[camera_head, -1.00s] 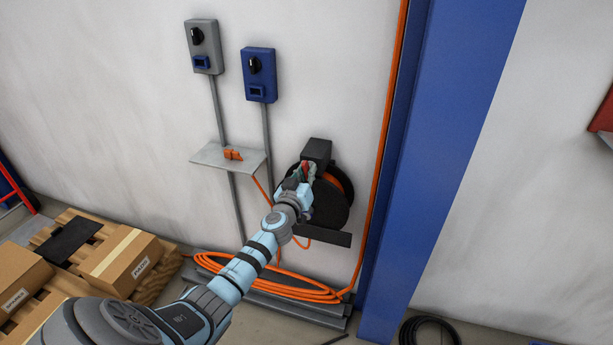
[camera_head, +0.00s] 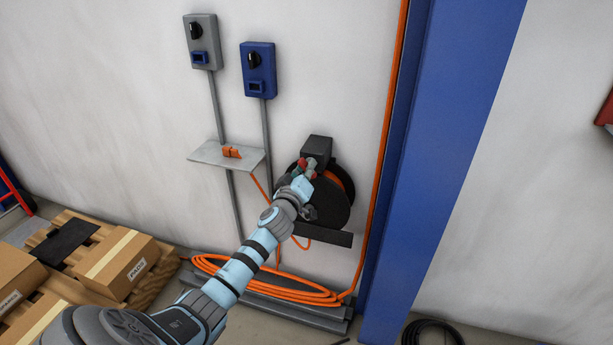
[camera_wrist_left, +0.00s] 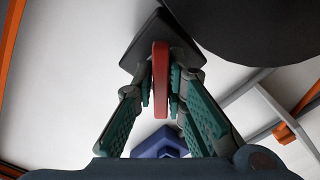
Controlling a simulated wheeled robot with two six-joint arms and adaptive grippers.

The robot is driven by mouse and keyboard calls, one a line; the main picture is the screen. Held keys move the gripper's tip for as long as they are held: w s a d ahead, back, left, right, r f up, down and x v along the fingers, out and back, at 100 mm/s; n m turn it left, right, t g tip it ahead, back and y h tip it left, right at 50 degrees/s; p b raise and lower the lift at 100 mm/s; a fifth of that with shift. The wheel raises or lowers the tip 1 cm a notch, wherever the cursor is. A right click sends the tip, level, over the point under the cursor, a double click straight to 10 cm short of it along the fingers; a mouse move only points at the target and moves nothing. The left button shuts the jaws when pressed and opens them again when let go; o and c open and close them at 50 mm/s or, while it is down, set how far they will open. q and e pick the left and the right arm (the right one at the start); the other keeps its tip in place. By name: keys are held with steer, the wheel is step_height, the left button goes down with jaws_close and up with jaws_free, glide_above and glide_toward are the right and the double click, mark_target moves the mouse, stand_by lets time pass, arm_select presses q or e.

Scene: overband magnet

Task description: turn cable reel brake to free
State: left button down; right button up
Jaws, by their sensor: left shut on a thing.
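The cable reel (camera_head: 329,204) is a dark drum with orange cable, mounted on the wall. A dark box (camera_head: 317,149) sits at its top. My left gripper (camera_head: 304,165) is at the front of the reel, just below that box. In the left wrist view, a red brake lever (camera_wrist_left: 160,80) stands out from a dark base (camera_wrist_left: 150,42), between the green-padded fingers of my left gripper (camera_wrist_left: 162,85). The fingers are shut on the lever. The gripper hides most of the lever in the head view. My right gripper is not in view.
A blue column (camera_head: 430,170) stands right of the reel. A small shelf (camera_head: 207,153) with an orange object and two switch boxes (camera_head: 258,70) are on the wall to the left. Coiled orange cable (camera_head: 270,285) lies below, and boxes on a pallet (camera_head: 118,265) stand at left.

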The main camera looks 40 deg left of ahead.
arm_select(q)
steer(key=shift+f, duration=0.1)
stand_by(0.3)
steer(key=shift+f+n+b, duration=0.15)
steer(key=shift+n+b, duration=0.5)
steer(key=shift+n, duration=0.05)
steer(key=shift+n+b, duration=0.65)
steer(key=shift+n, duration=0.15)
steer(key=c, duration=1.5)
jaws_free()
steer(key=shift+s+a, duration=0.1)
steer(key=shift+a, duration=0.05)
steer(key=shift+c, duration=0.2)
steer(key=shift+a, duration=0.25)
steer(key=shift+d, duration=0.2)
